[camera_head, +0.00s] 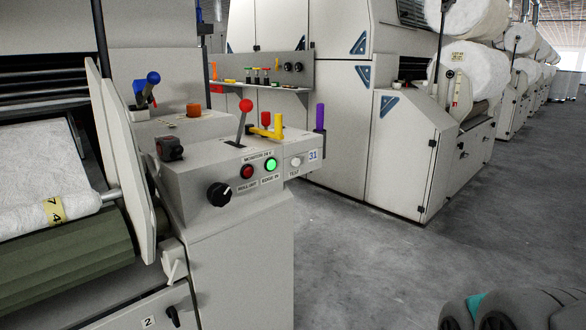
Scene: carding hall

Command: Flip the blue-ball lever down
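The blue-ball lever (152,78) stands on top of the grey control cabinet, towards its back left. Its ball is raised, and its short dark stem leans up and to the right from a light mount. A second blue part shows beside the stem. The cabinet's upright side plate stands close to its left. My gripper is not in view. Dark rounded parts with a teal patch (510,310) at the bottom right look like my own arm, well apart from the lever.
On the same cabinet (240,245) are a red-ball lever (246,106), yellow handle (270,127), purple handle (320,117), orange knob (194,110), dark knob (169,148) and front buttons. A fleece roll (35,175) lies at left. Grey floor (360,255) is clear at right.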

